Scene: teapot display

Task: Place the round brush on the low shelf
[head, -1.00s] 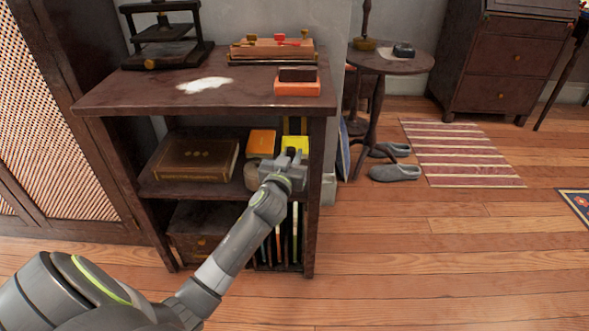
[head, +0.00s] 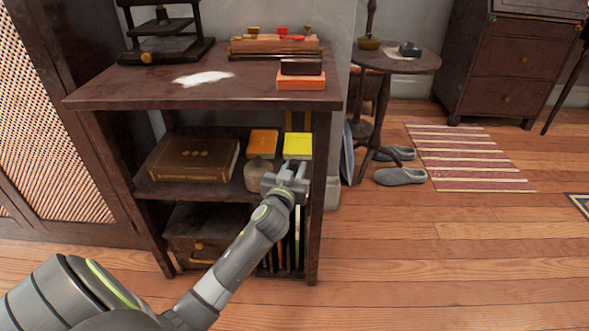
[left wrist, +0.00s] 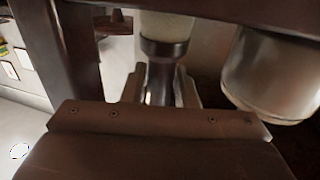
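My left gripper (head: 293,170) is at the front of the cabinet's middle shelf (head: 185,190), near the right post. In the left wrist view, the round brush (left wrist: 165,50), with a dark handle and collar and a pale head, sits between the left fingers (left wrist: 162,92). The fingers appear to close on its narrow handle. In the head view the brush is hidden or too small to make out. My right gripper is in neither view.
The shelf holds a brown book (head: 195,158), an orange box (head: 263,143), a yellow box (head: 298,146) and a greyish jar (head: 260,172) close beside my gripper. A pale round vessel (left wrist: 270,75) shows in the wrist view. The right post (head: 318,190) is close too.

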